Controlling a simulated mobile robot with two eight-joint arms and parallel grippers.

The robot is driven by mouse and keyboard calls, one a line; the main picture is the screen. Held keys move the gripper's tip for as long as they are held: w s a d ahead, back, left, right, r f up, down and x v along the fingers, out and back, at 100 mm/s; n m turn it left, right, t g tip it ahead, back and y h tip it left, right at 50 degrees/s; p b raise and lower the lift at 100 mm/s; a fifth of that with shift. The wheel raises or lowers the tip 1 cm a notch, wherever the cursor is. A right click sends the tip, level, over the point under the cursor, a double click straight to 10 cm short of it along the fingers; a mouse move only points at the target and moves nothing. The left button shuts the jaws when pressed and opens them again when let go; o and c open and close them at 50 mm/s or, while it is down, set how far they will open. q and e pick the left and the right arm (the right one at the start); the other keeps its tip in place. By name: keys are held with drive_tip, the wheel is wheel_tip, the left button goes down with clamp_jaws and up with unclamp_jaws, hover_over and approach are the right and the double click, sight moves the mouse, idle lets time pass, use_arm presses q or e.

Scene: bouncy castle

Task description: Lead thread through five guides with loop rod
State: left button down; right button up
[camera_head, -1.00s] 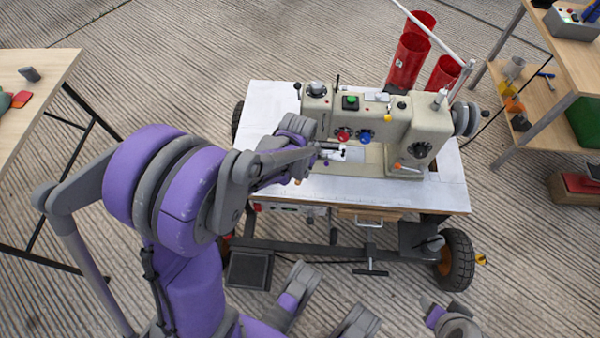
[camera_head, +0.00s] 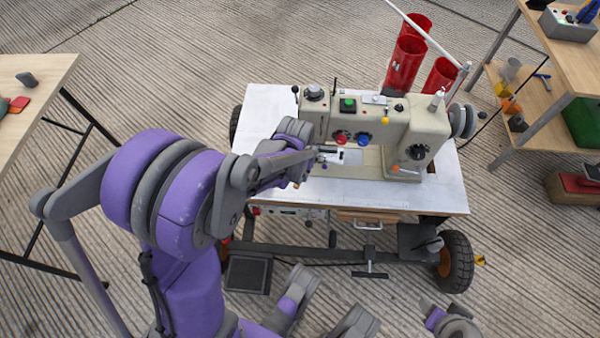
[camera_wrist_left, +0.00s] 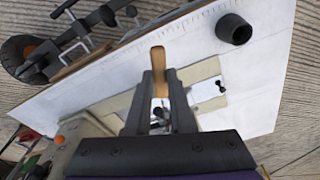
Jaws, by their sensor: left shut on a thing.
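The cream sewing machine (camera_head: 385,122) stands on a white-topped wheeled table. My left gripper (camera_head: 322,156) is at the needle end of the machine, low over the table top. In the left wrist view the two dark fingers (camera_wrist_left: 160,88) are shut on a tan, wooden-looking handle (camera_wrist_left: 158,57), which sticks out past their tips. It may be the loop rod; its loop end cannot be made out. The machine's metal plate (camera_wrist_left: 207,90) lies just right of the fingers. The thread and the separate guides are too small to tell. My right gripper cannot be made out.
Red cylinders (camera_head: 405,64) stand behind the machine, with a white rod slanting above them. A dark round cup-like piece (camera_wrist_left: 233,28) is on the table top (camera_head: 262,110). A wooden shelf (camera_head: 550,85) is at right and another table (camera_head: 30,115) at left.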

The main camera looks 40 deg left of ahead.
use_arm(q)
drive_tip(key=s, duration=0.2)
drive_tip(key=s+d, duration=0.1)
drive_tip(key=s, duration=0.2)
drive_tip(key=shift+f, duration=0.2)
idle(0.6)
